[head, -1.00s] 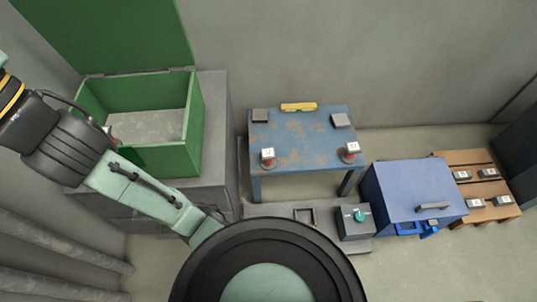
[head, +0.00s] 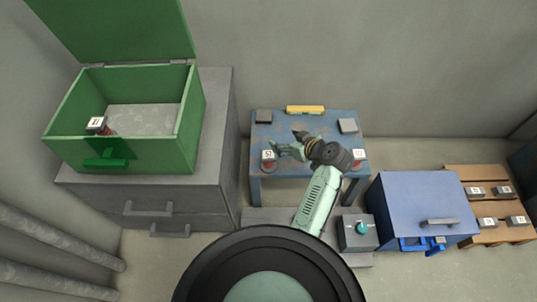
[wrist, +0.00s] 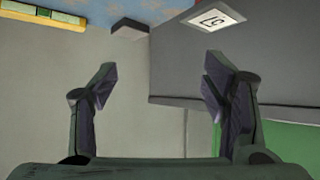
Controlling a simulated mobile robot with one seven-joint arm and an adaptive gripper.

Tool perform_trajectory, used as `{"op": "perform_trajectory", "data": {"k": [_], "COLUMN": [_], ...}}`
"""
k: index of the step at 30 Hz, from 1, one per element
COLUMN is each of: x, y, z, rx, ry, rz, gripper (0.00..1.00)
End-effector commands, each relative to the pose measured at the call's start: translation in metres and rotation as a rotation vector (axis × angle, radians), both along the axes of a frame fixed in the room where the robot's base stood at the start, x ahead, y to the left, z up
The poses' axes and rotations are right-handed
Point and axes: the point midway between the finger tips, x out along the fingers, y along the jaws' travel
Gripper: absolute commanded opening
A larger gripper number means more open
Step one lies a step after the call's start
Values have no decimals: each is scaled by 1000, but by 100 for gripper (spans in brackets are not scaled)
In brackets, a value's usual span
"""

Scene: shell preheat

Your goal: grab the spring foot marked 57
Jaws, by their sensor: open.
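The blue table (head: 300,172) carries two spring feet with white labels on top. One (head: 268,158) stands near its left front corner and another (head: 358,156) near its right front. The labels are too small to read surely in the head view; the left one looks like 57. In the wrist view a white number label (wrist: 212,17) shows at upper right, outside the fingers. My gripper (head: 288,143) is above the table, pointing left, close to the left foot. It is open and empty in the wrist view (wrist: 160,85), with no foot between the fingers.
A green open box (head: 120,155) on a grey cabinet (head: 215,150) holds another labelled foot (head: 97,126). A yellow level (head: 305,109) and grey pads (head: 348,125) lie on the table. A blue box (head: 420,205) and wooden rack (head: 490,185) stand right.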

Motion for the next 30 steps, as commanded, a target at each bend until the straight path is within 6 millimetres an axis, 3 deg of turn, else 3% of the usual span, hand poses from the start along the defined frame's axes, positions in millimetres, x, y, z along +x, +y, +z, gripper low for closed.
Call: {"op": "perform_trajectory", "data": {"k": [1, 3, 6, 9, 30], "x": [-22, -44, -67, -76, -23], "y": [-5, -8, -11, -11, 47], "z": [-27, -49, -65, -72, -108], "rx": [42, 89, 136, 157, 159], "ry": [2, -32, -88, -124, -135], "rz": [52, 115, 164, 185, 193], "gripper": [68, 68, 68, 68, 68]}}
